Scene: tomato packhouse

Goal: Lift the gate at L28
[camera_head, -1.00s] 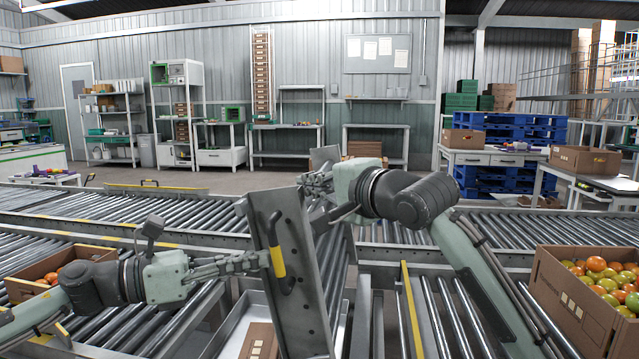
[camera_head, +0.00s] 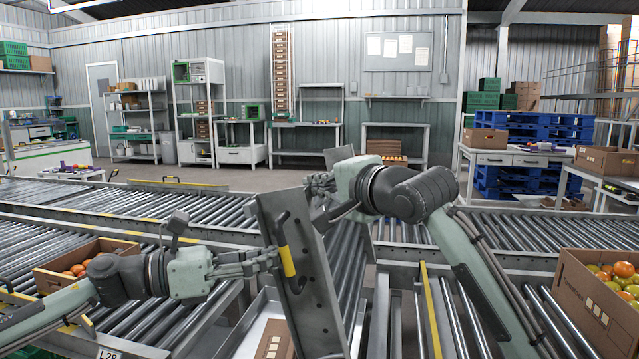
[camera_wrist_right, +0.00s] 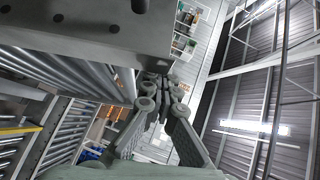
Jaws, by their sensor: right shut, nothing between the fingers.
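The gate (camera_head: 312,285) is a grey metal panel with holes along its edge, raised steeply and leaning in the conveyor line. It carries a yellow handle (camera_head: 287,248) on its left face. An L28 label (camera_head: 108,354) is on the conveyor frame at the bottom left. My left gripper (camera_head: 273,259) reaches the handle from the left; its fingertips are at the handle, and whether they close on it is unclear. My right gripper (camera_head: 318,187) is shut and empty at the gate's upper edge. It also shows in the right wrist view (camera_wrist_right: 164,88), below a grey metal panel.
Roller conveyors (camera_head: 150,213) surround the gate. An open box of tomatoes (camera_head: 88,254) lies at left, and a larger one (camera_head: 590,300) at right. A pale tray with a cardboard piece (camera_head: 273,338) lies below the gate. A yellow strip (camera_head: 430,310) runs along the rollers at right.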

